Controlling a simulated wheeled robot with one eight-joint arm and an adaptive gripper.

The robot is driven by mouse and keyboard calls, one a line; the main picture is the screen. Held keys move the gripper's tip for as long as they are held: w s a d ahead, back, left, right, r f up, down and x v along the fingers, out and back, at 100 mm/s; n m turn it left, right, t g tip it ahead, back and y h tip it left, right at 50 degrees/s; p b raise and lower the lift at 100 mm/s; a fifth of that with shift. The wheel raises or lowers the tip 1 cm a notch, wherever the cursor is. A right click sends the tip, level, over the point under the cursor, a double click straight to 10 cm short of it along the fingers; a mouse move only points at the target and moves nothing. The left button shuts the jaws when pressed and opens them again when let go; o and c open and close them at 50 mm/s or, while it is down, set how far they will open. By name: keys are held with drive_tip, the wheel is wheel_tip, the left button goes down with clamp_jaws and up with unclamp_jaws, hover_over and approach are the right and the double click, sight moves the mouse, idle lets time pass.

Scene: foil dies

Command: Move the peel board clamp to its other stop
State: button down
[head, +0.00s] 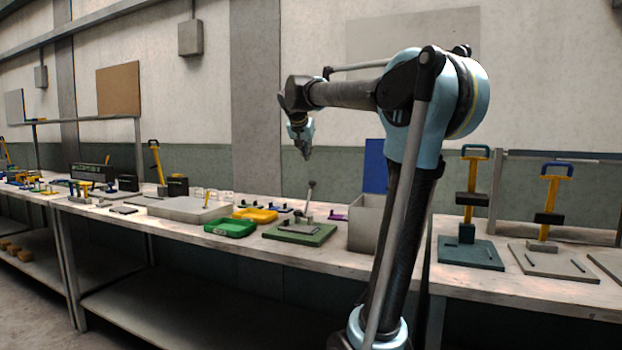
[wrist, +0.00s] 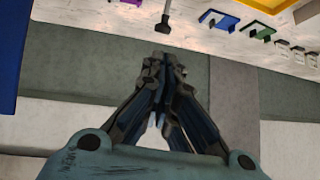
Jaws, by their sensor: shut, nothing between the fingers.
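A green base board (head: 300,234) lies on the bench, left of the grey bin. An upright lever with a dark knob (head: 311,184) rises from it; this looks like the peel board clamp, though no label is readable. My gripper (head: 307,156) is shut and empty, pointing down above the lever and apart from it. In the wrist view the closed fingertips (wrist: 165,62) are in the middle, and the lever's dark tip (wrist: 162,27) shows just beyond them. The foot of the lever is out of the wrist view.
A grey bin (head: 362,232) with a blue panel (head: 375,165) behind it stands right of the board. Green (head: 230,228) and yellow (head: 255,215) trays lie to the left. Yellow-handled devices stand on a teal base (head: 465,252) and a grey base (head: 550,266) at right.

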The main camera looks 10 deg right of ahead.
hover_over(311, 189)
wheel_tip(311, 189, down, 10)
drive_tip(key=shift+s+d+r, duration=0.1)
drive_tip(key=shift+s+d, duration=0.05)
idle(0.4)
